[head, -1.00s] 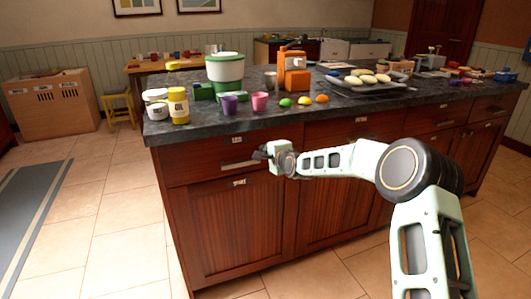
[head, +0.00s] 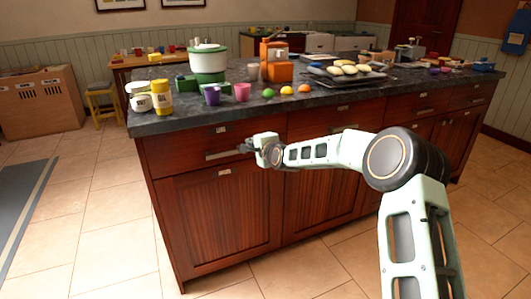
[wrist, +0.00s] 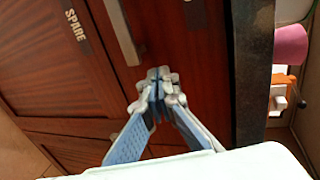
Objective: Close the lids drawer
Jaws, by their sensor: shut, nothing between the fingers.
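A wooden drawer front (head: 180,150) sits under the left part of the island countertop, with a bar handle (head: 222,154) and a small label (head: 221,130) too small to read. I cannot tell from labels which drawer is the lids drawer. This front looks about flush; a small gap cannot be ruled out. My gripper (head: 245,147) is shut and empty, near the right end of that handle. In the wrist view my gripper (wrist: 160,78) has its fingertips together in front of the wood, beside the handle's end (wrist: 125,35). Contact cannot be told.
A cabinet door (head: 220,220) below bears a label, readable as SPARE (wrist: 77,24) in the wrist view. The dark countertop (head: 190,122) overhangs the drawers and holds a pot, cups, balls and a tray (head: 348,78). Tiled floor (head: 100,220) is open at left.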

